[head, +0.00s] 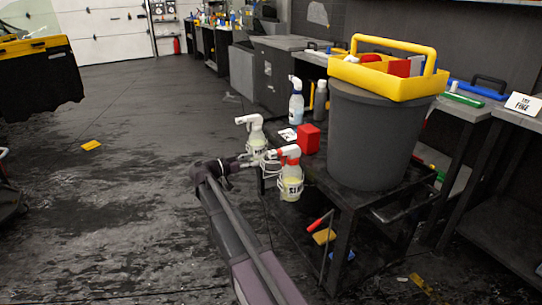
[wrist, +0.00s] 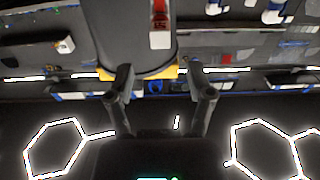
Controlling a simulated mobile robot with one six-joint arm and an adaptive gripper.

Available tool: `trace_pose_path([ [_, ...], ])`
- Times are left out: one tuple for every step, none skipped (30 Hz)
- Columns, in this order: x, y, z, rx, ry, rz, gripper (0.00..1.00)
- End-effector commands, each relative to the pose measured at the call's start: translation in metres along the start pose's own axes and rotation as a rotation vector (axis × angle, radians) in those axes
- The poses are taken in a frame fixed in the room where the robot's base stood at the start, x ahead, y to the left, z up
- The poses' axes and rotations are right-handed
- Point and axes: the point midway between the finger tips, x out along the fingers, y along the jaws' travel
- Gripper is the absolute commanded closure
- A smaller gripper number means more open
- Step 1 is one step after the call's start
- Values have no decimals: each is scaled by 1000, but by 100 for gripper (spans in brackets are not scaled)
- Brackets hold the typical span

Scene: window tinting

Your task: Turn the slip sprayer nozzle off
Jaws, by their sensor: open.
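Two spray bottles hang at the near left end of the black cart in the head view. The nearer one (head: 290,184) has a red and white trigger head and a partly readable label that seems to start with "SL". The other (head: 256,138) has a white head and stands just behind and left. My gripper (head: 264,160) is open beside the nearer bottle's head, on its left; contact cannot be told. In the wrist view my gripper's open fingers (wrist: 162,95) have nothing between them. A red and white piece (wrist: 160,25) shows beyond them; I cannot tell what it is.
A grey bucket (head: 370,140) with a yellow caddy (head: 390,80) on top stands on the cart (head: 345,190). A red block (head: 308,138) and a blue-and-white spray bottle (head: 296,103) are behind the bottles. The floor (head: 130,200) at left is mostly clear.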

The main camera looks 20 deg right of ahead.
Motion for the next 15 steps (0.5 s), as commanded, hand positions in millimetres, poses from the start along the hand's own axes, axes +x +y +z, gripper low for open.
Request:
trace_pose_path([
  [9, 0, 0, 0, 0, 2, 31],
  [13, 0, 0, 0, 0, 2, 31],
  [20, 0, 0, 0, 0, 2, 31],
  [24, 0, 0, 0, 0, 2, 31],
  [29, 0, 0, 0, 0, 2, 31],
  [35, 0, 0, 0, 0, 2, 31],
  [39, 0, 0, 0, 0, 2, 31],
  [43, 0, 0, 0, 0, 2, 31],
  [48, 0, 0, 0, 0, 1, 31],
  [52, 0, 0, 0, 0, 0, 31],
  [55, 0, 0, 0, 0, 0, 31],
  [59, 0, 0, 0, 0, 0, 31],
  [62, 0, 0, 0, 0, 0, 31],
  [64, 0, 0, 0, 0, 0, 31],
  [68, 0, 0, 0, 0, 0, 31],
])
